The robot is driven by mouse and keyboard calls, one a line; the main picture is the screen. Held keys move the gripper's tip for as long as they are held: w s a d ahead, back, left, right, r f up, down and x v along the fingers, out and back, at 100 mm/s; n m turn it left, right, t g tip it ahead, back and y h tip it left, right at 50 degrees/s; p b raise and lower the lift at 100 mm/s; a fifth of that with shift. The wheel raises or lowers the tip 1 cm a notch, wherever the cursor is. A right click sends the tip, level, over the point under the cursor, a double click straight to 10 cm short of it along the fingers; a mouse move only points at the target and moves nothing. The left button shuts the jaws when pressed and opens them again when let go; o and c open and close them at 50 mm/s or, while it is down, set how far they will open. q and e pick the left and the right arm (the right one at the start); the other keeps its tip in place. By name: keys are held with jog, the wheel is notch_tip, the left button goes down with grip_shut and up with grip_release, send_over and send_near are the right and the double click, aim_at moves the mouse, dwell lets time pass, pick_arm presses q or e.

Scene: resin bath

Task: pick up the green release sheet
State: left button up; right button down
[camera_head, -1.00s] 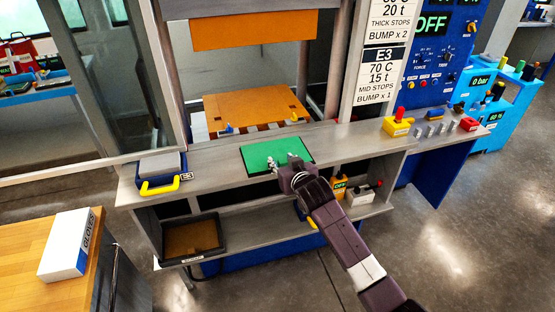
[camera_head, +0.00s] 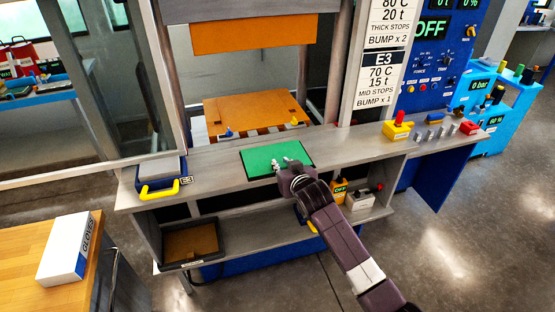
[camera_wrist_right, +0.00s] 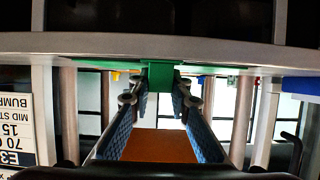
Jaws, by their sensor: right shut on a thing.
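The green release sheet (camera_head: 268,158) lies flat on the grey ledge in front of the press. My right gripper (camera_head: 284,163) is at its near right edge, shut on it. In the right wrist view a green tab of the sheet (camera_wrist_right: 160,75) stands between the fingertips of my right gripper (camera_wrist_right: 160,100). The sheet shows no clear lift off the ledge. The fingers hide part of its near edge in the head view. My left gripper is not in view.
The press with its orange plate (camera_head: 255,105) stands behind the ledge (camera_head: 215,160). A blue case with a yellow handle (camera_head: 160,188) is at the ledge's left. A yellow-based red button (camera_head: 397,130) is at right. A dark tray (camera_head: 190,262) lies on the shelf below.

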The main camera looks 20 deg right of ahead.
jog(key=shift+r+p, duration=2.8)
jog(key=shift+r, duration=1.25)
jog(key=s, duration=1)
jog(key=shift+d, duration=0.2)
